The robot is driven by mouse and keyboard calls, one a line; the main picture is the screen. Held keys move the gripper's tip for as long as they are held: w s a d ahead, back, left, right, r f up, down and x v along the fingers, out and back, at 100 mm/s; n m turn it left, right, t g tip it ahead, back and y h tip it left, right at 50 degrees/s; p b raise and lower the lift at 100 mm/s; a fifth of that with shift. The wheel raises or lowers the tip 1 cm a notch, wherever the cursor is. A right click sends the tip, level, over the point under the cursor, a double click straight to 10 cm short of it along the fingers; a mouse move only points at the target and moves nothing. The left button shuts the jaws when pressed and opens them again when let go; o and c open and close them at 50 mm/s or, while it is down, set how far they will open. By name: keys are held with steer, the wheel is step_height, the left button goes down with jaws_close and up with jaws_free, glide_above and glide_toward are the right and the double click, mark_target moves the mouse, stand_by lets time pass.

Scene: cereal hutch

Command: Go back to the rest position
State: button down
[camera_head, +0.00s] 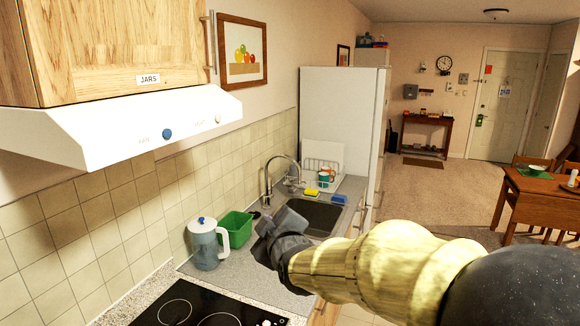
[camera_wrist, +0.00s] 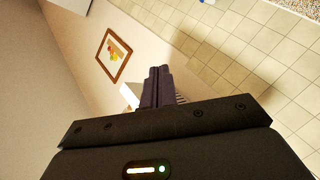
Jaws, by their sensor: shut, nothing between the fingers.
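My gripper (camera_head: 276,229) shows in the head view at the end of my arm, which reaches in from the lower right. It is over the counter, in front of the sink (camera_head: 318,216) and to the right of the green bin, as seen in the picture. In the wrist view my gripper's fingers (camera_wrist: 158,86) are together with nothing between them. The fingers point toward the tiled wall and a framed fruit picture (camera_wrist: 113,55).
A black cooktop (camera_head: 190,308) is in front. The range hood (camera_head: 120,122) and a cabinet labelled JARS (camera_head: 115,45) overhang the left. Open floor (camera_head: 430,190) lies at right.

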steer(key=s+d+f+m+g+h, duration=0.2)
steer(key=s+d+f+m+g, duration=0.4)
steer(key=s+d+f, duration=0.4)
steer(key=s+d+f+m+g+h+b, duration=0.1)
steer(key=s+d+f+m+g+h, duration=0.2)
steer(key=s+d+f+m+g, duration=0.3)
steer(key=s+d+f+m, duration=0.1)
steer(key=s+d+f, duration=0.3)
steer(key=f, duration=0.5)
steer(key=shift+s+d+f+m+b, duration=0.2)
steer(key=shift+s+f+m+b, duration=0.1)
steer(key=shift+s, duration=0.3)
